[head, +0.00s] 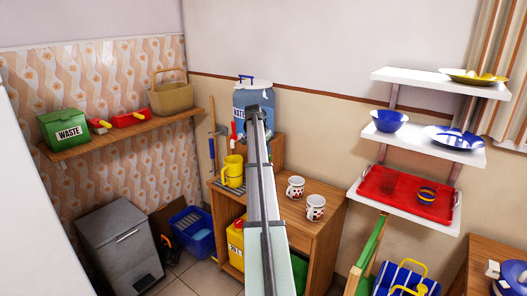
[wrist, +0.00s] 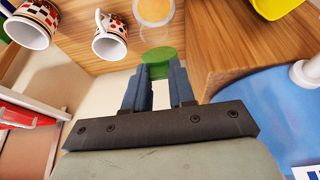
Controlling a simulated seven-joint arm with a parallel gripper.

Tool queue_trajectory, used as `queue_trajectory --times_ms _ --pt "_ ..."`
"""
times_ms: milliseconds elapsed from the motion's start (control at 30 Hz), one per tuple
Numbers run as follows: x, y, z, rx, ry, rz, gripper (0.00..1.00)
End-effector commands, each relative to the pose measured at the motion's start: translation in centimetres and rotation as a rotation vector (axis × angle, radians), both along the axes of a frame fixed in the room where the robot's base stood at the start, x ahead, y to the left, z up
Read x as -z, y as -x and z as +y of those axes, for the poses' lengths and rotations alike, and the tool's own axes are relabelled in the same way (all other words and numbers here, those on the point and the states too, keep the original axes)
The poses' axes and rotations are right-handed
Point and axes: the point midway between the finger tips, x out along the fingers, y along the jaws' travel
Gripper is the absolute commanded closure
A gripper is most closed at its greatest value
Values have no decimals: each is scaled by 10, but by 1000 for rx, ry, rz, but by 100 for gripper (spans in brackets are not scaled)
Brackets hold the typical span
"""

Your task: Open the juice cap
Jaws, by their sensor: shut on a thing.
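In the wrist view a round green piece, which looks like the juice cap (wrist: 158,55), sits between my gripper's fingertips. My gripper (wrist: 160,72) is shut on it, with one dark blue finger on each side. The juice container's body is not clear in this view. A clear round vessel with orange contents (wrist: 153,11) stands just beyond the cap; I cannot tell whether it is separate from the capped container. In the head view my arm covers this spot, so the cap and fingertips are hidden.
Two patterned mugs (head: 295,187) (head: 315,207) stand on the wooden cabinet (head: 290,235). A yellow pitcher (head: 232,172) stands to their left. A large blue jug (head: 242,95) stands behind my arm. A red tray (head: 380,196) is on the lowest white shelf at right.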

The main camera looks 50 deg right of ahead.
Motion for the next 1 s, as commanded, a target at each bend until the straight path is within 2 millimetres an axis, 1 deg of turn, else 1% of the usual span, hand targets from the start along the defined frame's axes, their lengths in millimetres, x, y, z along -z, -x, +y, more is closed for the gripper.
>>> queue_trajectory --times_ms 200,567,600,833,1000 --pt "1 0 -1 0 -30 1 100" --pt "1 1 -1 1 -32 2 100" --pt "1 1 -1 1 -32 2 72" --pt "0 0 -1 1 -30 0 50" --pt "0 0 -1 1 -29 0 49"
